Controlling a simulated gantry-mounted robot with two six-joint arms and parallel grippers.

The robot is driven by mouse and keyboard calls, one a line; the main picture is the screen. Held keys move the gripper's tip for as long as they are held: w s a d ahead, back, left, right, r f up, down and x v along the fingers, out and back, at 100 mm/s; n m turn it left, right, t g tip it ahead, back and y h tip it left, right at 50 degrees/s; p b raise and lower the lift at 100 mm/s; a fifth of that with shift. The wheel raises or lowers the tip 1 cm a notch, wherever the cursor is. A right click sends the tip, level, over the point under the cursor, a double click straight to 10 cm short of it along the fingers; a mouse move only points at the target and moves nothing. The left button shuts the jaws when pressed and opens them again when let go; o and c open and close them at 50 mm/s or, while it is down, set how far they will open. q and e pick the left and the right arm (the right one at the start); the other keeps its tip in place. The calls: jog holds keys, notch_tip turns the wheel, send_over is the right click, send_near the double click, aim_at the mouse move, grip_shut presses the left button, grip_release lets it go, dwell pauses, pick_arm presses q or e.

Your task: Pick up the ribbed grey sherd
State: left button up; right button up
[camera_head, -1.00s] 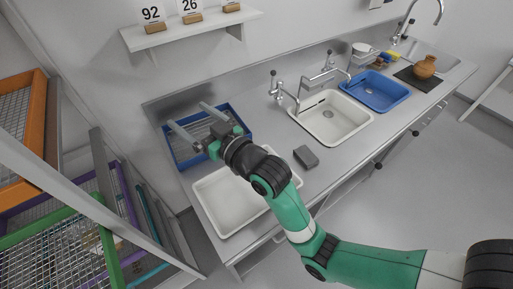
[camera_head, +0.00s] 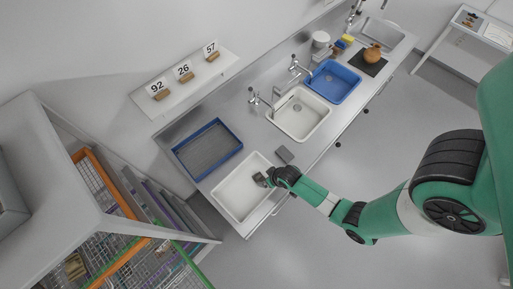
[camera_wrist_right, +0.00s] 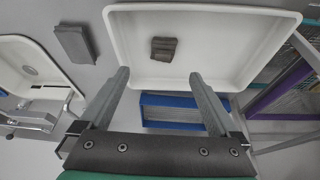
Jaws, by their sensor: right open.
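The ribbed grey sherd (camera_wrist_right: 163,49) is a small brownish-grey piece with ridges, lying in the white tray (camera_wrist_right: 225,45). The white tray also shows in the head view (camera_head: 232,193) on the counter. My right gripper (camera_wrist_right: 158,76) is open and empty. Its fingers point toward the tray, and in the wrist view the sherd appears just beyond the gap between the fingertips, apart from them. In the head view the right gripper (camera_head: 261,179) is over the tray's right part; I cannot clearly make out the sherd there. My left gripper is not in view.
A grey block (camera_head: 285,154) lies on the counter beside the tray. A blue-rimmed mesh tray (camera_head: 220,164) stands behind it. A white sink basin (camera_head: 298,122) and a blue basin (camera_head: 333,88) are farther along. A wire-shelf rack stands at lower left.

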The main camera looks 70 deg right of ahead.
jog(key=b, duration=0.6)
send_over(259, 177)
jog(key=s+a, duration=0.1)
jog(key=s, duration=0.2)
notch_tip(259, 177, down, 6)
jog(key=shift+w+a+f, duration=0.1)
jog(key=shift+w, duration=0.15)
jog(key=b+x, duration=0.2)
jog(key=x, duration=0.1)
jog(key=b+x, duration=0.1)
jog(key=x, duration=0.1)
jog(key=shift+w, duration=0.3)
jog(key=c, duration=1.5)
jog(key=shift+r+p, duration=0.35)
jog(key=shift+r, duration=0.3)
jog(key=p+v, duration=0.2)
jog(key=v, duration=0.1)
jog(key=shift+w+r, duration=0.3)
jog(key=shift+r, duration=0.05)
jog(key=s+a+r+p, duration=0.8)
jog(key=s+a, duration=0.1)
jog(key=s, duration=0.1)
jog(key=shift+r+p, duration=0.25)
jog(key=shift+p, duration=0.15)
